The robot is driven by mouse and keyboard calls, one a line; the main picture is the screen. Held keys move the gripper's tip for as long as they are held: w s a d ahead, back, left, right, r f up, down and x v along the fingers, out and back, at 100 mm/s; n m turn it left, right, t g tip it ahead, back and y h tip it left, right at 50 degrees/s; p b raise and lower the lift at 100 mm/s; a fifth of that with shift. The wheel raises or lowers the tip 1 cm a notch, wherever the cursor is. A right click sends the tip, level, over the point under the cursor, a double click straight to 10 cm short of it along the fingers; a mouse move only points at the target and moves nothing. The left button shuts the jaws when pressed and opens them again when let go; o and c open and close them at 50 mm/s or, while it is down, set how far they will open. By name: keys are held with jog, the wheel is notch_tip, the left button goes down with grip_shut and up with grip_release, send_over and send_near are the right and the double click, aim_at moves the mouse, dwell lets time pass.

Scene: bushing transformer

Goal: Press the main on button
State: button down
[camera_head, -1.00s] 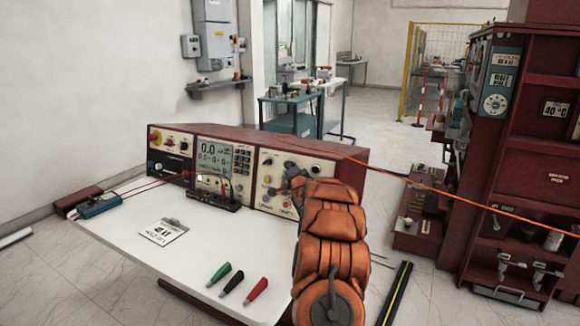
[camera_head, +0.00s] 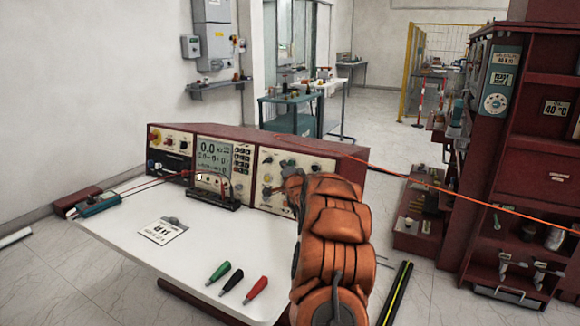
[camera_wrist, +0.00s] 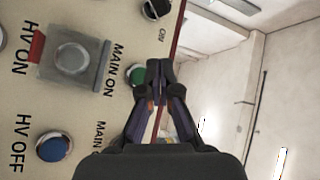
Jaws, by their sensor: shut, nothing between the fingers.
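The control panel's right section (camera_head: 290,172) stands at the back right of the desk, with several knobs and buttons. In the wrist view, the green button (camera_wrist: 137,74) sits beside the MAIN ON label (camera_wrist: 117,68). My gripper (camera_wrist: 158,72) is shut and empty, its fingertips just right of the green button in the picture. They partly overlap its edge; whether they touch it I cannot tell. In the head view, my orange arm covers part of the panel and hides the fingertips.
A clear-guarded HV ON button (camera_wrist: 72,58), a blue HV OFF button (camera_wrist: 53,147) and a black knob (camera_wrist: 156,8) are near. On the desk (camera_head: 130,250) lie a paper tag (camera_head: 162,231) and several coloured probes. An orange cable (camera_head: 440,190) runs past on the right.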

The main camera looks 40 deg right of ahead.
jog(key=shift+s+a+r+b, duration=0.1)
jog(key=shift+s+a+b, duration=0.1)
jog(key=shift+a, duration=0.35)
jog(key=shift+s+a+r+b, duration=0.15)
jog(key=shift+a+b, duration=0.1)
jog(key=shift+a, duration=0.35)
jog(key=shift+s+a+r+b, duration=0.1)
jog(key=shift+s+a+b, duration=0.1)
jog(key=shift+a, duration=0.35)
